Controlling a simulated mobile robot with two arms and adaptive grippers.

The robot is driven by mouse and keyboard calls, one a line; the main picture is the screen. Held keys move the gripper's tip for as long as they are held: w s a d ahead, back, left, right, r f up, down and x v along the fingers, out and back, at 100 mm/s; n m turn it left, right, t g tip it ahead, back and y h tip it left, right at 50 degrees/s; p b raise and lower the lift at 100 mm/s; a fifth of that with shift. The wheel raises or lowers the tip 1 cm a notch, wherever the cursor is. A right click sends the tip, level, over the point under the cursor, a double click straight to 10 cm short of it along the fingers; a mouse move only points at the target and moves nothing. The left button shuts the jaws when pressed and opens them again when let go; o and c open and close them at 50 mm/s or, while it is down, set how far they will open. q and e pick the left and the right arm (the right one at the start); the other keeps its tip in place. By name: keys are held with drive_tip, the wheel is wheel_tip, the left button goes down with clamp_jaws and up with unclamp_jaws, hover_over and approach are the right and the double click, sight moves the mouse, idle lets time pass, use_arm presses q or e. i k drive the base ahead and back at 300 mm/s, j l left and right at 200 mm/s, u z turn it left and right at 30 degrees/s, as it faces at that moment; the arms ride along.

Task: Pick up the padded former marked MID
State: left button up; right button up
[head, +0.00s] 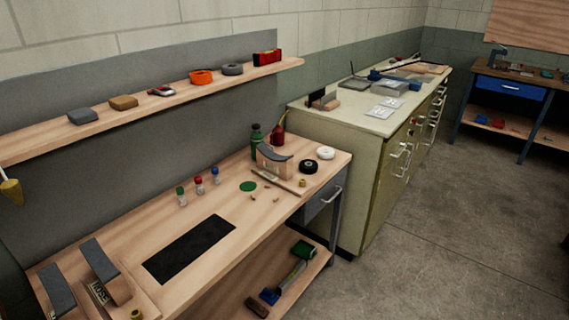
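Three padded formers with dark grey curved tops stand on the wooden workbench. One former (57,291) is at the near left corner, cut off by the bottom edge of the picture. A second former (99,261) is just right of it, with a small plate that seems to read NOSE. A third former (274,156) stands on a wooden board at the far right end of the bench; the small plate by it is too small to read. I cannot tell which former is marked MID. Neither of my grippers is in view.
A black mat (190,248) lies mid-bench with clear wood around it. Three small capped bottles (199,187), a green disc (248,186), a black roll (308,167) and a white roll (326,153) stand farther back. A wall shelf (150,106) overhangs the rear. Cabinets (345,165) adjoin the far end.

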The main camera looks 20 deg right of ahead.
sight(275, 168)
drive_tip(key=i+l, duration=0.15)
drive_tip(key=l, duration=0.4)
drive_tip(key=i+l+u, duration=0.1)
drive_tip(key=l, duration=0.45)
drive_tip(key=i+l, duration=0.15)
drive_tip(key=l, duration=0.4)
drive_tip(key=i+l+u, duration=0.1)
drive_tip(key=l, duration=0.45)
drive_tip(key=i+l, duration=0.15)
drive_tip(key=l, duration=0.4)
drive_tip(key=u, duration=0.05)
